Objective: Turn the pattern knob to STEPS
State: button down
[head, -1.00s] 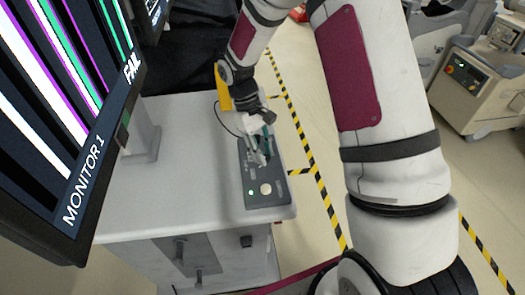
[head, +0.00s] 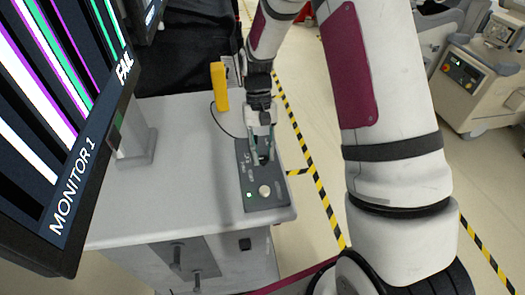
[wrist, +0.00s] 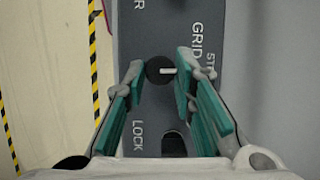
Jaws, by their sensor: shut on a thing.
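The pattern knob (wrist: 155,70) is a small black round knob with a white pointer line, on a dark grey panel (wrist: 170,20). The line points right in the wrist view, toward the GRID label (wrist: 196,40) and a label starting "ST" (wrist: 211,58) that my right finger partly covers. My gripper (wrist: 159,76) has its teal-padded fingers on either side of the knob, shut on it. In the head view my gripper (head: 262,160) points down at the panel (head: 282,196) and hides the knob.
The panel carries a pale round button (head: 265,191), a green light (head: 249,195) and a LOCK label (wrist: 138,135). The monitor (head: 50,130), showing coloured stripes, stands left on the white cart (head: 160,205). A yellow object (head: 219,86) stands behind the panel.

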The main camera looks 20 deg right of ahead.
dwell(0.4)
jog(key=c, duration=1.3)
grip_release()
jog(key=v, duration=1.2)
jog(key=shift+s, duration=0.1)
